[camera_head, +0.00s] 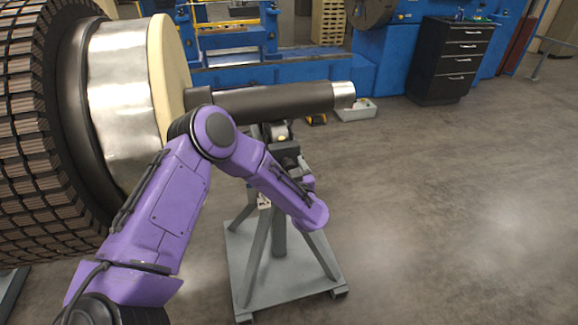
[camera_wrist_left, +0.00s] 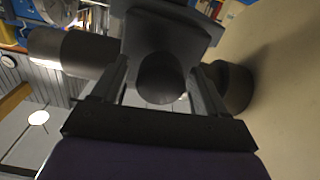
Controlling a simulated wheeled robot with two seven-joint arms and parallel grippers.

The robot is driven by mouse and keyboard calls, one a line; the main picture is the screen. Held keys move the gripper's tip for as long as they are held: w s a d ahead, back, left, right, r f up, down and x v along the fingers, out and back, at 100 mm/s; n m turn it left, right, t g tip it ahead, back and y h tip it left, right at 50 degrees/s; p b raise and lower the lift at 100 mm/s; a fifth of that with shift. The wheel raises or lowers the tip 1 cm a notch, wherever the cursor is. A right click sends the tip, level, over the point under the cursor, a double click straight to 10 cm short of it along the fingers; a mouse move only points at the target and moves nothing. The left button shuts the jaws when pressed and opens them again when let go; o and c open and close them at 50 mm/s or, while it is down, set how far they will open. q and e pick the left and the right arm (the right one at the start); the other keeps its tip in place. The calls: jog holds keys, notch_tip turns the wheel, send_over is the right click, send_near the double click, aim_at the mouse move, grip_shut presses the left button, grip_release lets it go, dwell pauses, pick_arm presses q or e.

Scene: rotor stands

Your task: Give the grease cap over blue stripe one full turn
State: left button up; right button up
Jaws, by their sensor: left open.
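The rotor stand (camera_head: 278,245) stands on a grey base below the shaft, with a dark bearing head partly hidden by my left arm. In the left wrist view a dark round cap (camera_wrist_left: 160,80) sits between the fingers of my left gripper (camera_wrist_left: 161,86). The fingers are apart, one on each side, with no clear contact. In the head view the left gripper is largely hidden. My right gripper is not in view.
The large rotor with its pale disc (camera_head: 168,75) fills the left. Its dark shaft (camera_head: 270,102) runs right over the stand. A dark drawer cabinet (camera_head: 452,60) and blue machinery (camera_head: 290,75) stand behind. The floor at the right (camera_head: 450,210) is clear.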

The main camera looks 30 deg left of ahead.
pick_arm(q)
jog(key=shift+c, duration=0.3)
jog(key=c, duration=1)
jog(key=shift+o, duration=0.2)
jog(key=shift+d+r+m+p, duration=0.1)
jog(key=shift+r+m+p, duration=0.15)
jog(key=shift+m+p, duration=0.45)
jog(key=shift+w+m+p, duration=0.1)
jog(key=shift+m+p, duration=0.2)
jog(key=shift+m, duration=0.4)
jog(key=shift+f+m, duration=0.1)
jog(key=shift+m, duration=0.6)
jog(key=shift+f+m+p, duration=0.15)
jog(key=shift+m+p, duration=0.15)
jog(key=shift+m, duration=0.5)
